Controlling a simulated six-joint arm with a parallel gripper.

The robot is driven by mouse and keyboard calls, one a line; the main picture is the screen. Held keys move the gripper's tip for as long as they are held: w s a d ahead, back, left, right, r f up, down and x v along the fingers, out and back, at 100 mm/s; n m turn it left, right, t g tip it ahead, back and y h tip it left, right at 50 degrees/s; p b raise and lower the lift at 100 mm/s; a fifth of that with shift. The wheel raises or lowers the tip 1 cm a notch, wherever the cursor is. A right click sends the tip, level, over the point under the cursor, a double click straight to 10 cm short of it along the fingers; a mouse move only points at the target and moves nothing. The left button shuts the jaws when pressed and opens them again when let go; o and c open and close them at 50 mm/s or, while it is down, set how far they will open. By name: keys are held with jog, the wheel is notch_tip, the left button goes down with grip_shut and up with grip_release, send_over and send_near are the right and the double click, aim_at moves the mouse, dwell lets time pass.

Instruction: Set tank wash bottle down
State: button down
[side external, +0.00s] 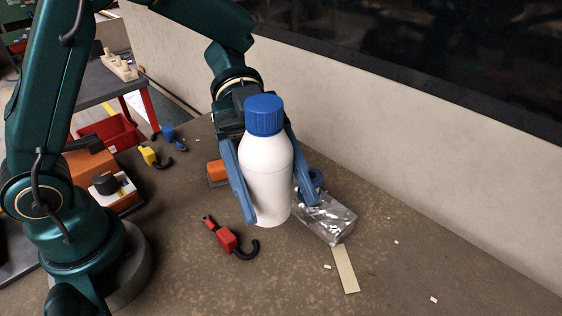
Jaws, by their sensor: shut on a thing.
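The tank wash bottle (266,178) is white with a ribbed blue cap (264,115). It stands upright in the side external view, right of the middle of the work surface. My gripper (272,205) has its two blue fingers on either side of the bottle body and is shut on it. The bottle's base is at or close to the brown surface (180,270); I cannot tell whether it touches. The bottle hides part of the right finger and what lies behind it.
A red hook tool (228,238) lies at front left. An orange block (217,171) is behind left. A pale strip (345,270) lies front right. A wall stands behind.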

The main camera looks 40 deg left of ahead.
jog(key=s+a+f+m+g+y, duration=0.1)
jog(key=s+a+m+g+y, duration=0.2)
jog(key=a, duration=0.4)
jog(key=shift+m+h, duration=0.3)
jog(key=shift+h, duration=0.1)
jog(key=shift+s+d+f, duration=0.95)
jog(key=shift+d+f, duration=0.65)
jog(key=shift+f, duration=0.3)
jog(key=shift+s+d+f, duration=0.9)
jog(key=shift+d+f, duration=0.7)
jog(key=shift+f, duration=0.25)
jog(key=shift+s+d+f, duration=0.95)
jog(key=shift+d+f, duration=0.65)
jog(key=shift+f, duration=0.3)
grip_release()
jog(key=shift+f, duration=0.15)
